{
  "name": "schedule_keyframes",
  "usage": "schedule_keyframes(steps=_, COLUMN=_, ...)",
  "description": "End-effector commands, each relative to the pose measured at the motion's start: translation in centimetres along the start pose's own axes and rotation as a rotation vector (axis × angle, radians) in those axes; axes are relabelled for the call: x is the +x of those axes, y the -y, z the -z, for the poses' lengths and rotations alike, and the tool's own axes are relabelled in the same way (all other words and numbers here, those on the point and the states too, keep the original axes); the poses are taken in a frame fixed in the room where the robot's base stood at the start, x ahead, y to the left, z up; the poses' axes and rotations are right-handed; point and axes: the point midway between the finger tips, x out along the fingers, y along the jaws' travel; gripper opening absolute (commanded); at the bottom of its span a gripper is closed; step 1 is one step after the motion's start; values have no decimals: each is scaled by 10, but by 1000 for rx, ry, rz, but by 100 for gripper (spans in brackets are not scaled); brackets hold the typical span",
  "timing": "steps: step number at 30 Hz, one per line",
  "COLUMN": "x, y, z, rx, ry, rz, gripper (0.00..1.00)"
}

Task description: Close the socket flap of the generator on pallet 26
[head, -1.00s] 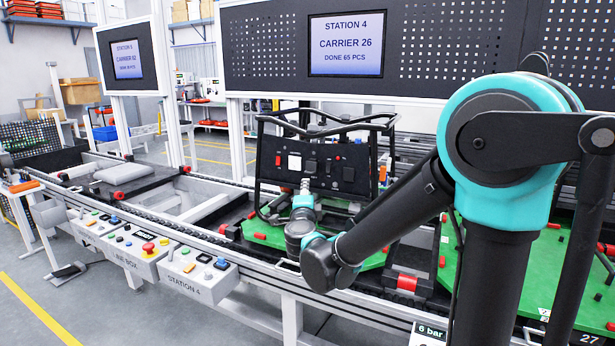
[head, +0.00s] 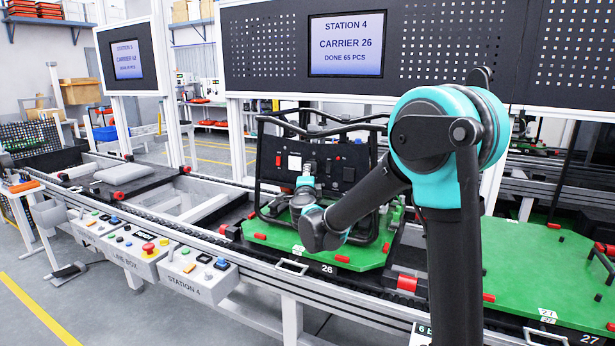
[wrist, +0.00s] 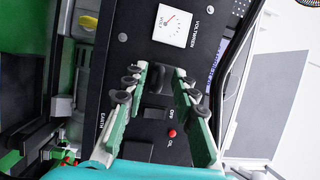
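The generator (head: 268,165) stands in a black tube frame on green pallet 26 (head: 375,258), its dark front panel facing me. In the head view the panel carries a white voltmeter (head: 294,163), a red switch and dark square parts (head: 348,174) at right. My gripper (head: 308,172) is in front of the panel, right of the voltmeter. In the wrist view my gripper (wrist: 161,74) is open, with its two green fingers spread close to the panel (wrist: 120,40). A dark rounded part (wrist: 155,78) shows between the fingertips; I cannot tell if it is the flap. The voltmeter (wrist: 174,26) lies beyond them.
A red oil lamp (wrist: 172,133) and dark switches sit near the fingers. The frame tube (wrist: 232,60) runs close beside the panel. Pallet 27 (head: 540,270) stands to the right. A button box (head: 195,275) is on the conveyor's front. Displays hang above.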

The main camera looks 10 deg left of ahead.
Motion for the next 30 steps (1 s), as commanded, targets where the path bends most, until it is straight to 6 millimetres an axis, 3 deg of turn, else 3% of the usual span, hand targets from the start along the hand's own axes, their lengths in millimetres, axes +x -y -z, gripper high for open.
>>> schedule_keyframes(steps=2, x=0, y=0, z=0, rx=0, ry=0, rz=0, gripper=28)
schedule_keyframes(steps=9, x=0, y=0, z=0, rx=0, ry=0, rz=0, gripper=0)
schedule_keyframes(steps=30, x=3, y=-4, z=2, rx=-41, ry=-3, rz=98, gripper=0)
